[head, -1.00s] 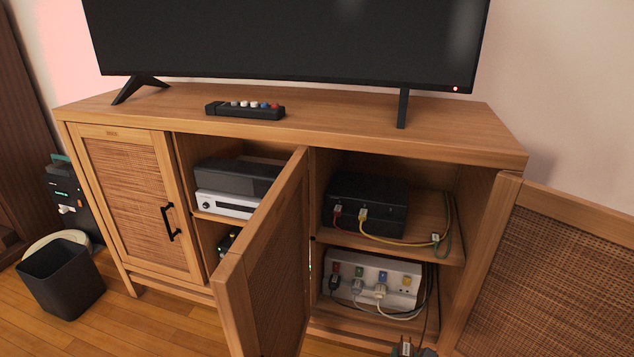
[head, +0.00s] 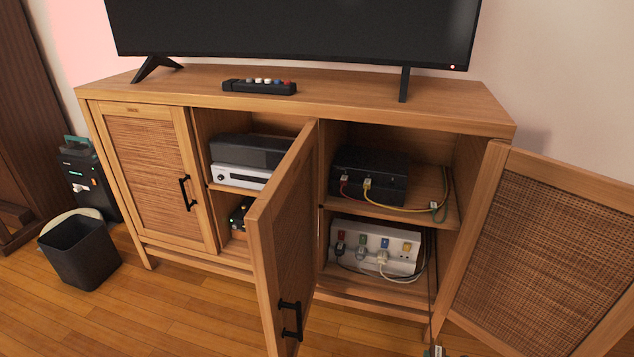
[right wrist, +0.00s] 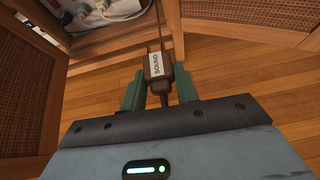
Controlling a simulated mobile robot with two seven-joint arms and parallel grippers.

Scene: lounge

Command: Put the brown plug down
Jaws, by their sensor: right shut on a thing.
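The brown plug (right wrist: 156,64) has a white label reading SOUND. In the right wrist view it sits between the green fingers of my right gripper (right wrist: 159,88), which is shut on it. The plug is over the wooden floor, in front of the cabinet; its height is hard to tell. A dark cable runs from it up towards the cabinet. In the head view only a small part of my right gripper (head: 434,351) shows at the bottom edge. My left gripper is not in view.
A white power strip (head: 347,228) with several plugs is on the lower right shelf, a black box (head: 368,178) above it. The middle door (head: 285,240) and right door (head: 550,240) stand open. A remote (head: 259,87) lies on top. A dark bin (head: 80,255) stands left.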

